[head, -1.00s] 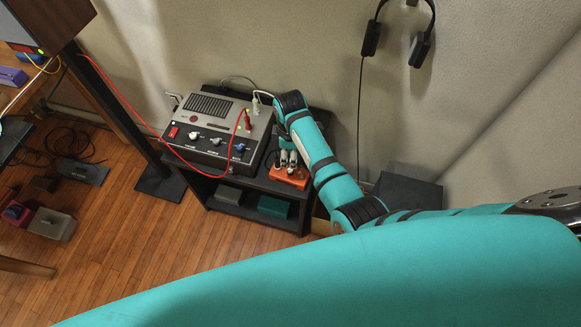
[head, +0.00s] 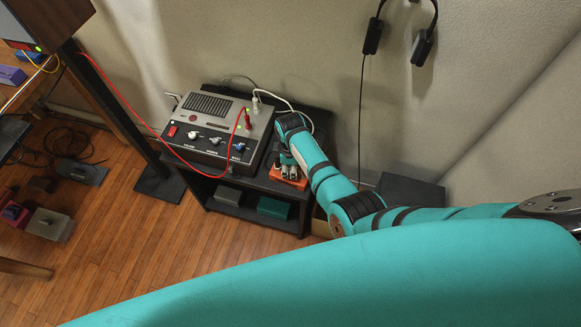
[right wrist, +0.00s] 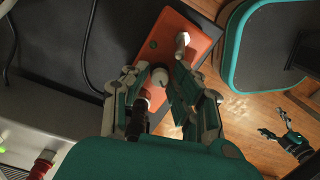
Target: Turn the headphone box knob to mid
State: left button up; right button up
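The headphone box is an orange box (head: 288,178) on the right end of the dark stand, mostly hidden under my right wrist in the head view. In the right wrist view, its orange top (right wrist: 172,38) carries a small round grey knob (right wrist: 160,78) and pale and dark plugs. My right gripper (right wrist: 155,88) is just over the box, its fingers apart on either side of the knob. It looks open; I cannot tell whether a finger touches the knob. The knob's pointer is too small to read.
A grey amplifier (head: 206,130) with knobs and a red cable (head: 160,136) stands left of the box. A white cable (head: 290,103) loops behind my right wrist. Headphones (head: 422,48) hang on the wall. A pale plug (right wrist: 182,42) stands close to the right finger.

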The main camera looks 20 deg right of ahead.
grip_shut()
jog(key=shift+r+m, duration=0.1)
jog(key=shift+m, duration=0.2)
jog(key=shift+m+p, duration=0.45)
jog(key=shift+m, duration=0.05)
jog(key=shift+m+p, duration=0.45)
jog(key=shift+m, duration=0.75)
jog(key=m+p, duration=0.1)
jog(key=m, duration=0.3)
jog(key=shift+m, duration=0.6)
jog(key=shift+o, duration=2.2)
grip_release()
